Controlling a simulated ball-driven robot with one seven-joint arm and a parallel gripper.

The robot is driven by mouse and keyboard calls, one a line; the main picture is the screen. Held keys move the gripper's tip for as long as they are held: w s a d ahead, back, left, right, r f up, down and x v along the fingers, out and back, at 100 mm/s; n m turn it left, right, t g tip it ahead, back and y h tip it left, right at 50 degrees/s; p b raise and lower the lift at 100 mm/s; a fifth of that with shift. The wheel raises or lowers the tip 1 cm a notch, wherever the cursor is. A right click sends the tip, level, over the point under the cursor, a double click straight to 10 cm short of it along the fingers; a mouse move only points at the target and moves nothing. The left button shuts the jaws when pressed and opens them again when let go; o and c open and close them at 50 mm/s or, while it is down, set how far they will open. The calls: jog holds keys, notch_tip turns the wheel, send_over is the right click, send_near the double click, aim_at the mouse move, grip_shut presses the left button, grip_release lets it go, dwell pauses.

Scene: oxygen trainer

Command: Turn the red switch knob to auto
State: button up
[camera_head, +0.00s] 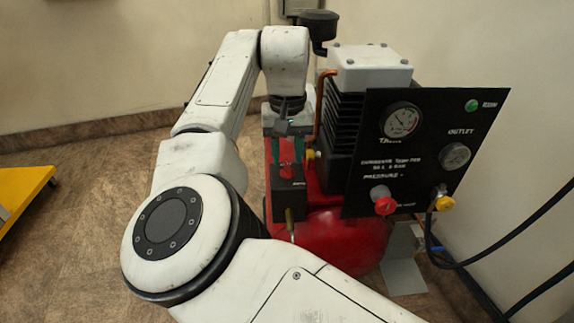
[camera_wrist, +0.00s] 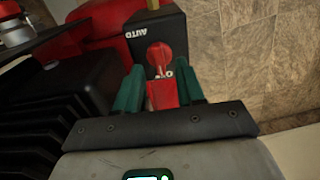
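The red switch knob (camera_wrist: 160,57) is on the face of a small black switch box (camera_wrist: 118,45), beside the white word AUTO. In the head view, the knob (camera_head: 287,171) shows on the same box (camera_head: 290,203), below my gripper (camera_head: 286,152). In the wrist view, the green fingers of my gripper (camera_wrist: 160,72) stand apart, one on each side of the knob. Small gaps show between the fingertips and the knob, so it does not look clamped. A red part (camera_wrist: 162,96) also shows between the fingers, nearer the palm.
The red compressor tank (camera_head: 345,240) stands behind the box. A black panel (camera_head: 395,155) with gauges and red and yellow knobs is at the right. Black hoses (camera_head: 510,250) run right. A yellow platform (camera_head: 20,195) is at far left, with clear floor between.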

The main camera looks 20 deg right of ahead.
jog(key=shift+f, duration=1.05)
grip_shut()
